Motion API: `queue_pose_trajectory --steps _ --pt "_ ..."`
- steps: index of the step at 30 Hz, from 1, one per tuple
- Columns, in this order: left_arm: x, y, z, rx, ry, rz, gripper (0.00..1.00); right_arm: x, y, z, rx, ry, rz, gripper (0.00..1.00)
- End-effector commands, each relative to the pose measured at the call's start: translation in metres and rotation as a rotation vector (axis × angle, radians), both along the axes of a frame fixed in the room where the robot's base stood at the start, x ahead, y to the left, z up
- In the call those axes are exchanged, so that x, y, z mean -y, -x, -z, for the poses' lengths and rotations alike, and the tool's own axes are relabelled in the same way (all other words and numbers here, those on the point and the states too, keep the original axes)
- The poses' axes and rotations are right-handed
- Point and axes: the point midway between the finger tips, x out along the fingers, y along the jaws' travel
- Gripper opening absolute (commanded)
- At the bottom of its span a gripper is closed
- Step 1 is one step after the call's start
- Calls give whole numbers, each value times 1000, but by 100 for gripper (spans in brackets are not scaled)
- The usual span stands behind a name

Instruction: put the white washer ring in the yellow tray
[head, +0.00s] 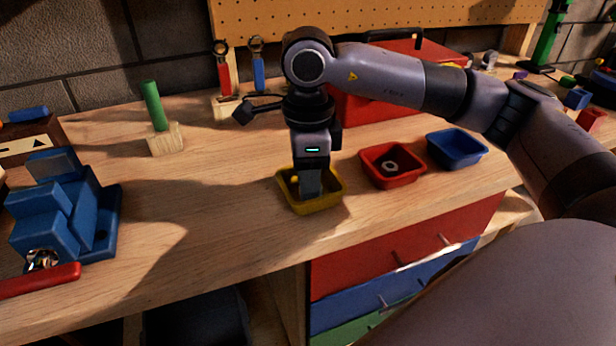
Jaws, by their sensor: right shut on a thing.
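My right gripper (311,192) points straight down into the yellow tray (321,208) near the front of the workbench. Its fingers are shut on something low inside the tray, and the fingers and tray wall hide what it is. A small yellowish thing (295,180) shows in the tray just left of the fingers. A pale grey-white ring (390,166) lies in the red tray (376,180), to the right of the yellow one; I cannot tell if it is a washer or a nut. My left gripper is not in view.
A blue tray (457,158) stands right of the red tray. A red toolbox (365,105) is behind my arm. A blue vise (62,210) and a green-handled block (160,125) stand left. Bare bench lies between vise and yellow tray.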

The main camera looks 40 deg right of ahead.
Motion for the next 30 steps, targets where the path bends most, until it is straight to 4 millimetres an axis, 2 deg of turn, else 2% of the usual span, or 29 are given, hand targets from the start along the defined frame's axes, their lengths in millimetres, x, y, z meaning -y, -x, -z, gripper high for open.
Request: queue_pose_trajectory --steps 9,10,11,23,26,30 --pt "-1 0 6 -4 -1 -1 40 0 0 4 1 0 -1 6" --pt "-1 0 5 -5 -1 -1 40 0 0 3 1 0 -1 41" --pt "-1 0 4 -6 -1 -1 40 0 0 2 1 0 -1 45" --pt "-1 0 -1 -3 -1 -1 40 0 -1 -5 3 -1 -1 45" --pt "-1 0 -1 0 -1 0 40 -1 -1 -21 6 -2 -1 45" --pt "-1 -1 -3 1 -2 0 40 -1 -1 -52 7 -2 -1 45"
